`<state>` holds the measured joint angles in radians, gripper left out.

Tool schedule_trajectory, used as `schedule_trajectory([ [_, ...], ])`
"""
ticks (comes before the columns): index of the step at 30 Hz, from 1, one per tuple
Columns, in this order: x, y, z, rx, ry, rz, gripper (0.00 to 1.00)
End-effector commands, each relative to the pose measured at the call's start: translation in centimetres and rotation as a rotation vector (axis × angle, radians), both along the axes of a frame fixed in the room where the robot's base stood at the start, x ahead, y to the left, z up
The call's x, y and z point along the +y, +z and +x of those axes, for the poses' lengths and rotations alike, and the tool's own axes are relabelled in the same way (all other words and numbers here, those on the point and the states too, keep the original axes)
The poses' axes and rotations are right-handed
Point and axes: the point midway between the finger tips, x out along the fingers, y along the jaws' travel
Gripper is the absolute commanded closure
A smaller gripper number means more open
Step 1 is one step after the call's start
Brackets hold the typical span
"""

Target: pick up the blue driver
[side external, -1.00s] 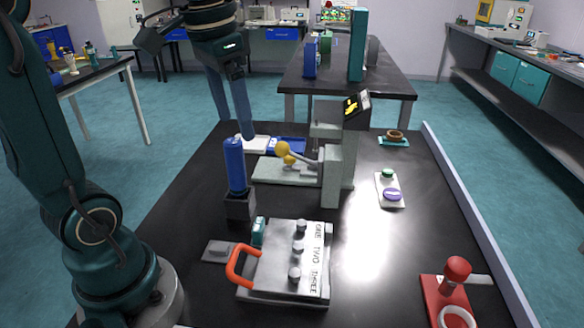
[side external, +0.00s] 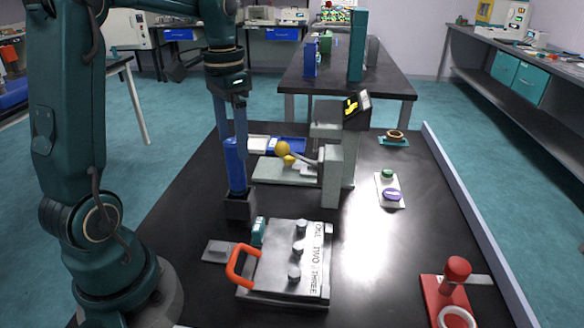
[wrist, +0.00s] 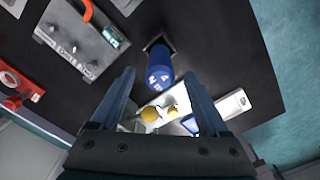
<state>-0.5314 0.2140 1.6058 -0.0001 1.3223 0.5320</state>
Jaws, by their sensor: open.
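The blue driver (side external: 236,172) stands upright in a dark square holder (side external: 240,206) on the black table. In the wrist view the blue driver (wrist: 160,78) shows its top end with a white mark, between and a little beyond the fingertips. My gripper (side external: 234,140) is open, pointing down at the driver's upper end in the side view. In the wrist view my gripper (wrist: 159,73) has a finger on either side of the driver, with gaps visible. I cannot tell whether the fingertips reach below its top.
A grey machine with a yellow-knobbed lever (side external: 283,149) stands just right of the driver. A plate with an orange handle (side external: 238,262) lies in front. A red stand (side external: 446,298) is at front right.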

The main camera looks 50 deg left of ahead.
Motion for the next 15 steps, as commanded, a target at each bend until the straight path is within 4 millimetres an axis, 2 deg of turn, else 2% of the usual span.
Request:
schedule_trajectory([
  [1, -0.1, -1.0, -0.1, 0.006, 0.0, -0.003, 0.21],
  [8, 0.0, -3.1, 0.0, 0.002, 0.0, -0.001, 0.21],
  [15, 0.0, -6.0, -0.1, 0.004, 0.001, -0.001, 0.21],
])
